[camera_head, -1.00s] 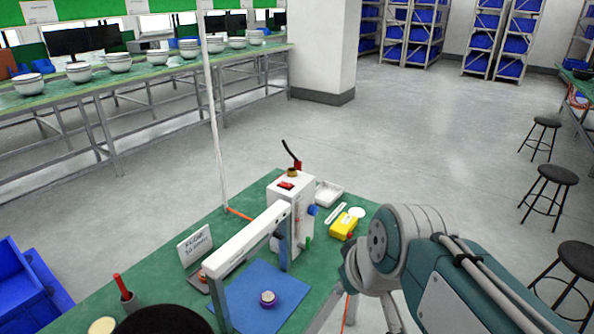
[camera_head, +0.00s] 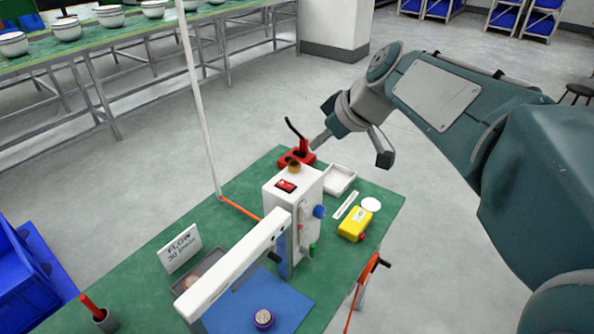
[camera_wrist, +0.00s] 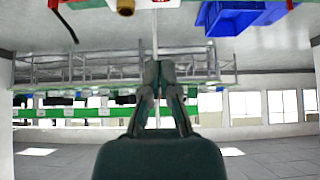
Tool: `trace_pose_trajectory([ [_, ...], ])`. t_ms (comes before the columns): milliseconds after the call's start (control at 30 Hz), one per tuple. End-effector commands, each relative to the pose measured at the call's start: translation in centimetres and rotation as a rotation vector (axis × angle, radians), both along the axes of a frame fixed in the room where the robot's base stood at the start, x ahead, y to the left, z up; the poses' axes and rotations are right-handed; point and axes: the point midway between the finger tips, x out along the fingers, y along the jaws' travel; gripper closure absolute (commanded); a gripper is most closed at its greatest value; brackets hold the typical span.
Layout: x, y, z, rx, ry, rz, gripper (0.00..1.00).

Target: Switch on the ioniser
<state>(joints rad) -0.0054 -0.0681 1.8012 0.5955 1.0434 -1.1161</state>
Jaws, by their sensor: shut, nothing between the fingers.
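A white box-shaped unit (camera_head: 290,207) stands on the green bench; I take it for the ioniser, though no label names it. Its top carries a red rocker switch (camera_head: 287,185) and a brass fitting (camera_head: 294,166). I cannot tell the rocker's position. A blue knob (camera_head: 320,212) is on its right side. My gripper (camera_head: 318,143) is above and behind the box, close to the brass fitting in the picture but apart from the rocker. In the wrist view its fingers (camera_wrist: 158,75) are together and empty. The brass fitting (camera_wrist: 125,7) shows at the top edge there.
A red block (camera_head: 310,158) with a black lever stands behind the box. A white arm (camera_head: 235,267) reaches forward over a blue mat (camera_head: 285,300). A yellow box (camera_head: 351,228), white tray (camera_head: 340,179) and flow sign (camera_head: 178,249) stand nearby. A thin white pole (camera_head: 202,110) rises at the left.

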Motion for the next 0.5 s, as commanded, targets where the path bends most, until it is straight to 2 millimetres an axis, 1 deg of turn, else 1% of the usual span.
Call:
trace_pose_trajectory([
  [167,0.0,0.0,-0.1,0.0,0.001,-0.001,1.0],
  [267,0.3,0.3,-0.6,0.0,0.003,-0.001,1.0],
  [367,0.8,1.0,-1.7,-0.001,0.004,0.0,1.0],
  [500,1.7,2.3,-3.8,0.0,0.005,-0.001,1.0],
])
